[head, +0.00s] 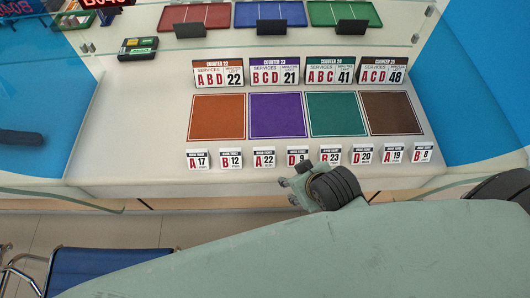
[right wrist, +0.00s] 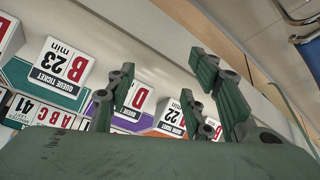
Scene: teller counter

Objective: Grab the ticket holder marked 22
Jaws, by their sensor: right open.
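The ticket holder marked A 22 (head: 264,158) stands upright in the front row on the white counter, third from the left. It also shows in the right wrist view (right wrist: 172,120), partly hidden behind my fingers. My right gripper (head: 291,184) is open and empty at the counter's front edge, in front and a little right of this holder, nearer the D 9 holder (head: 298,156). In the right wrist view my right gripper (right wrist: 165,88) has its fingers spread, with the D holder and the 22 holder behind them. My left gripper is not in view.
More ticket holders stand close on both sides, such as B 12 (head: 230,158) and B 23 (head: 331,155). Coloured mats, such as the purple one (head: 276,115), lie behind, then larger counter signs, one reading 22 (head: 219,74). A blue chair (head: 108,272) stands at front left.

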